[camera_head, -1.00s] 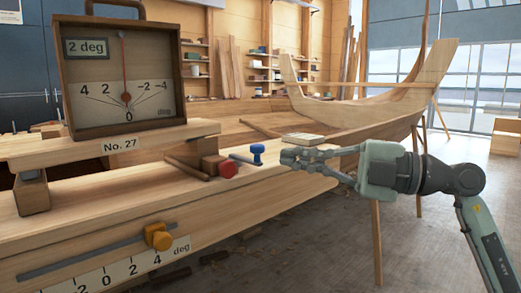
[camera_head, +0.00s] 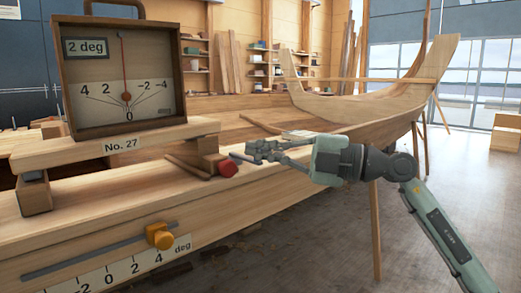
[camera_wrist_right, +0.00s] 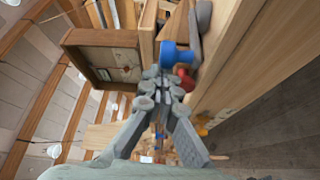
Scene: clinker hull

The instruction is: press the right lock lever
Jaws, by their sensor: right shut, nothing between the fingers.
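A blue knob (camera_wrist_right: 173,55) with a grey bar (camera_wrist_right: 201,18) shows in the right wrist view, near my fingertips. I cannot tell for sure which one is the right lock lever. My right gripper (camera_head: 251,151) is shut and empty, its tips over the blue knob's place; contact cannot be told. My left gripper is not in view.
A wooden dial box (camera_head: 125,75) reading 2 deg stands on a plank (camera_head: 70,152) marked No. 27. An orange slider (camera_head: 159,236) sits on a degree scale on the beam's front (camera_head: 60,225). A wooden hull (camera_head: 375,115) stands behind.

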